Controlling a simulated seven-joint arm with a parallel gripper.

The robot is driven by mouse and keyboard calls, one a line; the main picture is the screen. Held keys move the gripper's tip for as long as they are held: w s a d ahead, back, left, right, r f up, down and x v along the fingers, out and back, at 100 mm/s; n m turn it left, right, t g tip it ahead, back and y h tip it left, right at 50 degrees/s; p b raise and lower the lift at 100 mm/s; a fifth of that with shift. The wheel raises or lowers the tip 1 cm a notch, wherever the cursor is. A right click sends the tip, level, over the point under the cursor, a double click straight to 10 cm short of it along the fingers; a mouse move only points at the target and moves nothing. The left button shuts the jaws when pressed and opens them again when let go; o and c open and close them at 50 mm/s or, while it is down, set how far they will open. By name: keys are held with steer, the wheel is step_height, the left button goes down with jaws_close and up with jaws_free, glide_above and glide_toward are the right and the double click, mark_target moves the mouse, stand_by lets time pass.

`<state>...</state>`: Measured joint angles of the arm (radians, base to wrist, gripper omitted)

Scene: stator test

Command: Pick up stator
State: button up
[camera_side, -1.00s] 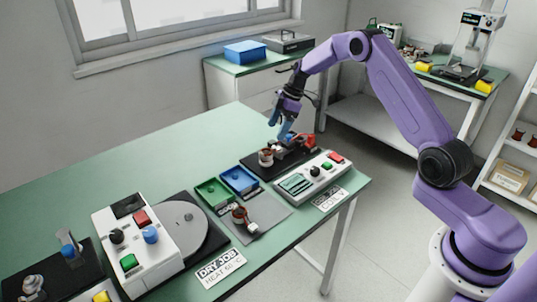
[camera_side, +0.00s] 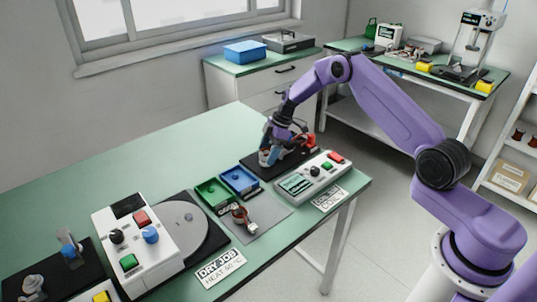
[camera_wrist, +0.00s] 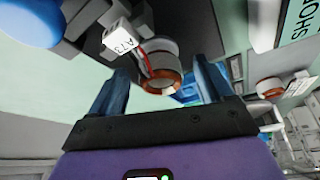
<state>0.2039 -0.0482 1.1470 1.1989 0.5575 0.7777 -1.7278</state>
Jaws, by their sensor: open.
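A stator (camera_wrist: 163,68), a white ring with copper windings and red leads, sits at the black test fixture (camera_side: 290,163). A white tag marked A73 (camera_wrist: 117,40) is beside it in the wrist view. My gripper (camera_side: 268,156) is low over the fixture in the side view, its blue fingers mostly covering this stator. In the wrist view, the open fingers of my gripper (camera_wrist: 160,82) are spread to either side of the stator. Whether they touch it cannot be told. A second stator (camera_side: 240,215) rests on the grey mat (camera_side: 266,222), and also shows in the wrist view (camera_wrist: 270,88).
A green tray (camera_side: 211,193) and a blue tray (camera_side: 239,181) lie left of the fixture. A meter box (camera_side: 309,176) with coloured buttons stands in front. A white control box (camera_side: 133,240) and round plate (camera_side: 184,222) are at left.

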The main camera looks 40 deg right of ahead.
steer(key=c, duration=1.3)
steer(key=shift+r, duration=0.1)
steer(key=shift+r, duration=0.1)
